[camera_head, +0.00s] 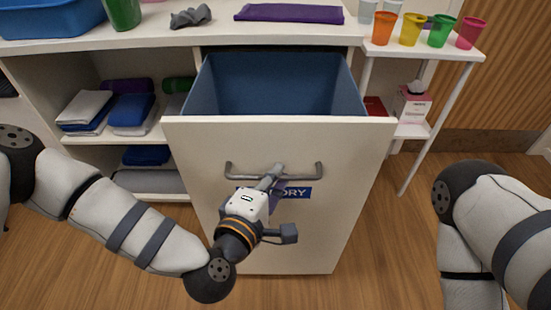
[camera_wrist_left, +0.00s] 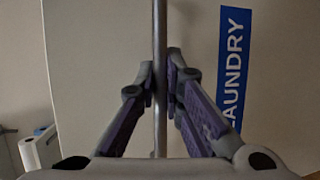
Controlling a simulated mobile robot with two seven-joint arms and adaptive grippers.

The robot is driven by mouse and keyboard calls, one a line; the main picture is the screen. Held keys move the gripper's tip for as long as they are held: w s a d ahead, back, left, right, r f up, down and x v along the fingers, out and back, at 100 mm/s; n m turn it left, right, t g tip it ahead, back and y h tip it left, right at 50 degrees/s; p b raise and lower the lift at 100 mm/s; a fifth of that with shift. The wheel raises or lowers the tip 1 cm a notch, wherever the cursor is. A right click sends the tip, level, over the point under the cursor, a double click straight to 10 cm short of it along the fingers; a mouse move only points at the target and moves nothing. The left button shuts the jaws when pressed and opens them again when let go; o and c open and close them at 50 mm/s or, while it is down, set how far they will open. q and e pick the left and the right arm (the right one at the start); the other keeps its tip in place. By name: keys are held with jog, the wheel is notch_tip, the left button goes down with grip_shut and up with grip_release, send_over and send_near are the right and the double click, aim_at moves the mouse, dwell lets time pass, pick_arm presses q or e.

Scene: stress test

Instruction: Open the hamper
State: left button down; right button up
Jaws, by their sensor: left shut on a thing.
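The hamper (camera_head: 205,140) is a white pull-out front with a blue bin (camera_head: 285,88) behind it. It stands pulled out of the white cabinet, and the bin's open top shows, with no contents visible. A grey bar handle (camera_head: 238,171) runs across the front, above a blue "LAUNDRY" label (camera_head: 298,193), which also shows in the left wrist view (camera_wrist_left: 234,65). My left gripper (camera_head: 274,178) is shut on the handle; in the left wrist view its fingers (camera_wrist_left: 161,82) close on both sides of the bar. My right arm shows at the right edge; its gripper is out of view.
Shelves with folded towels (camera_head: 133,112) stand left of the hamper. A white side table (camera_head: 455,51) with several coloured cups stands at the right. A purple cloth (camera_head: 290,13) lies on the counter. Wooden floor is clear around the hamper's front.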

pick_arm(q)
jog(key=shift+s, duration=0.7)
jog(key=c, duration=1.7)
grip_release()
jog(key=shift+s, duration=0.15)
jog(key=v, duration=1.2)
